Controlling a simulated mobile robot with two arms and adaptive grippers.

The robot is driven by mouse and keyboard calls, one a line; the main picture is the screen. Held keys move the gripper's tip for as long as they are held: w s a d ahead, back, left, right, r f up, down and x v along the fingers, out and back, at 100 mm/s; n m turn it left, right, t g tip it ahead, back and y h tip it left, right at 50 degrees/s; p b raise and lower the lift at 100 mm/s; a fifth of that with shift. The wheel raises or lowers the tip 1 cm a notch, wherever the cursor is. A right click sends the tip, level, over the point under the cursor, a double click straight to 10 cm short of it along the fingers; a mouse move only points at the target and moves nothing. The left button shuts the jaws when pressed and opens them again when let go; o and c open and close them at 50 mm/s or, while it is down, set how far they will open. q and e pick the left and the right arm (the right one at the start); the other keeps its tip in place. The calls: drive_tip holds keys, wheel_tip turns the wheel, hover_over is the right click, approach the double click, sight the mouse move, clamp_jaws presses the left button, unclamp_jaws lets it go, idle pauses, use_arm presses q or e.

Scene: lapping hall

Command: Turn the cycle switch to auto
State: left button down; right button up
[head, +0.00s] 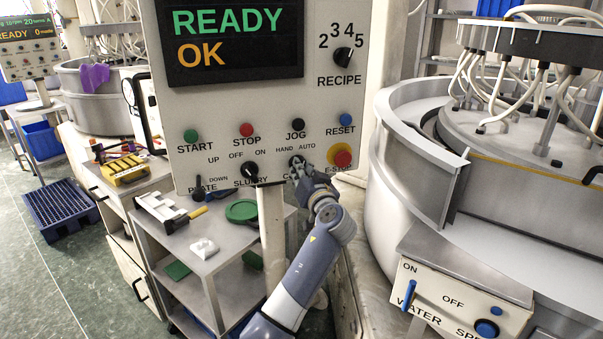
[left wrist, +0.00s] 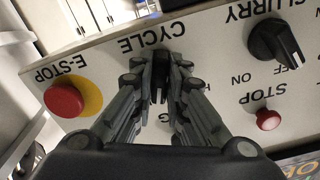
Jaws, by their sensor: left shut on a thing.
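The cycle switch (head: 295,161) is a small black knob low on the control panel (head: 220,113), under the HAND and AUTO marks. My left gripper (head: 299,168) is at it, and hides part of the knob and its CYCLE label in the head view. In the left wrist view, which shows the panel upside down, the fingers of my left gripper (left wrist: 160,88) are shut on either side of the dark cycle knob (left wrist: 160,84). The AUTO mark is hidden there, and I cannot tell which mark the knob points to. My right gripper is not in view.
The red E-stop button (head: 342,159) on its yellow base is close right of the gripper. The black slurry knob (head: 249,171) is to the left. The jog button (head: 298,124) is just above. A round lapping machine (head: 413,152) stands at right, a cart (head: 215,236) below.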

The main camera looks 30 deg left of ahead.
use_arm(q)
drive_tip(key=shift+m, duration=0.9)
drive_tip(key=c, duration=1.6)
unclamp_jaws()
drive_tip(key=v, duration=1.2)
